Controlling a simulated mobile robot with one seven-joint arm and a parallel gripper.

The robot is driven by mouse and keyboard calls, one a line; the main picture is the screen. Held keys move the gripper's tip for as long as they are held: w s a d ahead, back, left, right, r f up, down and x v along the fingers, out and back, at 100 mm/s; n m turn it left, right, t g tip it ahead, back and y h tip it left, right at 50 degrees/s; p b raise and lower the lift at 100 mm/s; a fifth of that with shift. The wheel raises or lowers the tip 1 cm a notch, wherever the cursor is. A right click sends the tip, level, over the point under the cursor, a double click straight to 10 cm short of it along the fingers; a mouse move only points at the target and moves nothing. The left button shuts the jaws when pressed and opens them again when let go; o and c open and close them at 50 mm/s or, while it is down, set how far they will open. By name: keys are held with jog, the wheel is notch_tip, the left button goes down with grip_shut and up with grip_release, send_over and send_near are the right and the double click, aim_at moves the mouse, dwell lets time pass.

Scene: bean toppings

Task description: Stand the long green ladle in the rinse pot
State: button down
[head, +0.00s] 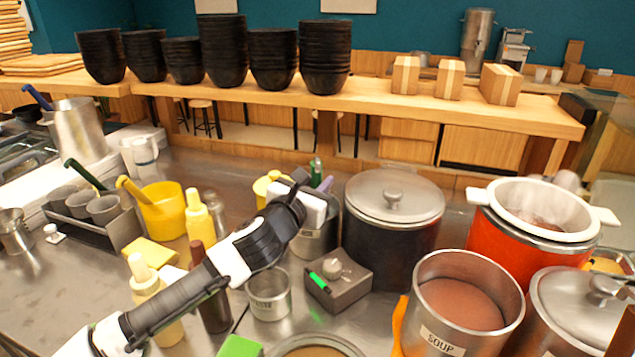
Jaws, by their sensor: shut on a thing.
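A green handle (317,168), which looks like the long green ladle, rises upright just behind my gripper (318,204). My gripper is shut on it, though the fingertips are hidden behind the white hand. The ladle's lower part is hidden. A steel pot (316,243), which may be the rinse pot, stands directly below and behind the hand. A purple handle (327,183) sticks up beside the green one. I cannot tell whether the green ladle is inside the pot or above it.
A black soup kettle (375,245) stands close right of the pot. A grey box with a knob (338,282) and a small steel cup (268,295) are in front. Yellow containers and bottles (198,215) crowd the left. Another dark green handle (84,175) leans in the grey rack.

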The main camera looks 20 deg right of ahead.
jog(key=shift+s+f, duration=0.2)
jog(key=shift+f, duration=0.05)
jog(key=c, duration=1.1)
grip_release()
jog(key=s+r+p, duration=0.1)
jog(key=r+p, duration=0.1)
jog(key=r, duration=0.2)
jog(key=s+r+p, duration=0.1)
jog(key=r+p, duration=0.2)
jog(key=r, duration=0.1)
jog(key=s+r+p, duration=0.1)
jog(key=r+p, duration=0.1)
jog(key=r, duration=0.2)
jog(key=shift+a+r+p, duration=0.3)
jog(key=shift+r+p, duration=0.1)
